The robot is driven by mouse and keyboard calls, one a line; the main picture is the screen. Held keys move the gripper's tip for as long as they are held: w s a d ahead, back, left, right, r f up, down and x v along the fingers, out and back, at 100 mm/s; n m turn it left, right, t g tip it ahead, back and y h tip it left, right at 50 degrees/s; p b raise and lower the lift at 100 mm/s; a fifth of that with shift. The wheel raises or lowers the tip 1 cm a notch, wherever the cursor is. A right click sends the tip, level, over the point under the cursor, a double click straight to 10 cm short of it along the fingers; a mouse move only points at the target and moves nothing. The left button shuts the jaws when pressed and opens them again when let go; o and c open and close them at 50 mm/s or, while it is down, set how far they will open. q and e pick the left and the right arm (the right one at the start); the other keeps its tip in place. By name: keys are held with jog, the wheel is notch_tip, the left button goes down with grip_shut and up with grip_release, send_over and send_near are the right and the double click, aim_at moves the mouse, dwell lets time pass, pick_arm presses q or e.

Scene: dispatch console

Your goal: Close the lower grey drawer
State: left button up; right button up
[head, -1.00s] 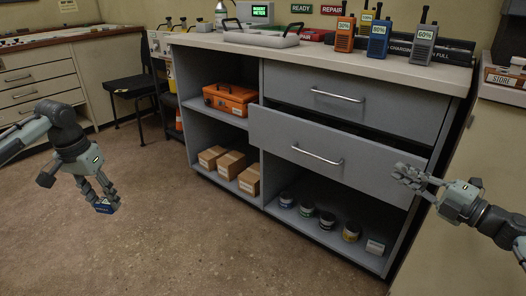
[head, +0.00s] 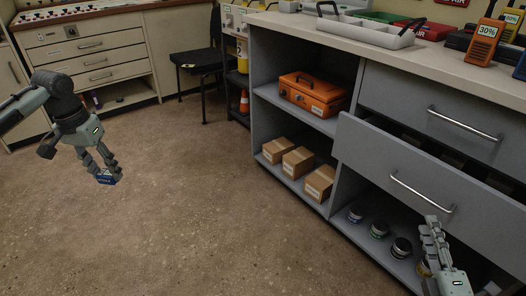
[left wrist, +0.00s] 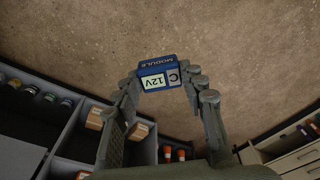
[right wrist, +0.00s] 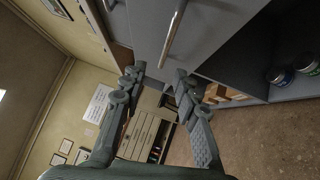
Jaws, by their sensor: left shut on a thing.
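The lower grey drawer (head: 385,160) stands pulled out below the closed upper drawer (head: 440,105), with a dark gap above its front. Its bar handle (head: 420,192) faces me. My right gripper (head: 432,222) is in front of the drawer's lower part, near the handle's right end. The right wrist view shows its fingers (right wrist: 156,76) apart and empty, with a drawer front (right wrist: 222,35) and bar handle (right wrist: 172,30) just beyond them. I cannot tell whether they touch. My left gripper (head: 104,168) is shut on a blue 12V module (left wrist: 157,75), held above the floor.
Open shelves beside and below the drawer hold an orange toolbox (head: 312,93), cardboard boxes (head: 298,162) and several small jars (head: 379,230). A grey tray (head: 368,30) and radios stand on the worktop. A black chair (head: 200,60) is behind. The floor at left is clear.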

aim_at(416, 194)
jog(key=w, duration=0.8)
jog(key=w+r, duration=0.1)
jog(key=w, duration=0.2)
jog(key=shift+w+d, duration=0.25)
jog(key=shift+w, duration=0.15)
jog(key=shift+c, duration=0.4)
grip_shut()
